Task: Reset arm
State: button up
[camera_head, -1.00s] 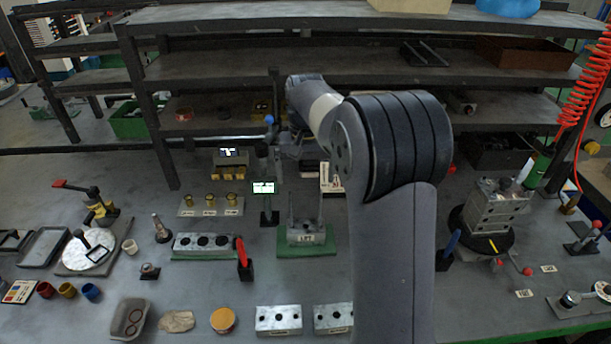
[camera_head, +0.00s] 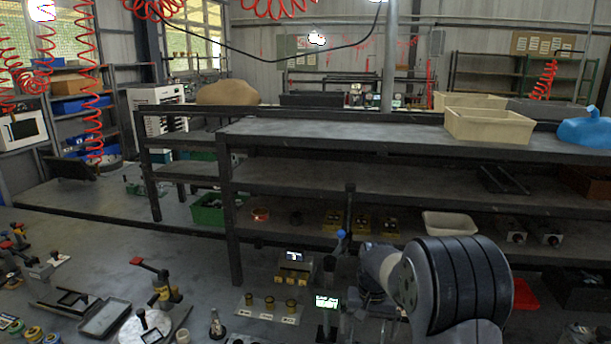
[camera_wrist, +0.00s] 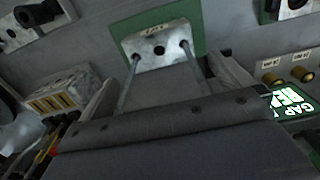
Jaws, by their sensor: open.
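My arm (camera_head: 455,285) shows at the lower right of the head view, bent in front of the shelves. My gripper (camera_wrist: 163,75) shows in the wrist view with its two grey fingers spread wide apart; it is open and holds nothing that I can see. Past the fingers, a pale metal block (camera_wrist: 146,47) with two upright rods stands on a green plate (camera_wrist: 211,32). I cannot tell the exact gap between fingers and rods. In the head view the gripper is mostly hidden by the arm.
A dark multi-level shelf (camera_head: 330,138) stands behind the bench, with a beige bin (camera_head: 488,125) on top. A lit green display (camera_wrist: 293,104) is close right of the gripper. A slotted block (camera_wrist: 58,100) is at its left. A red-handled valve (camera_head: 160,280) stands further left.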

jog(key=shift+r, duration=0.1)
dwell(0.3)
jog(key=shift+f+b, duration=0.3)
jog(key=shift+f, duration=0.05)
notch_tip(320, 180, up, 11)
notch_tip(320, 180, down, 11)
notch_tip(320, 180, up, 7)
jog(key=p, duration=0.4)
jog(key=shift+f, duration=0.2)
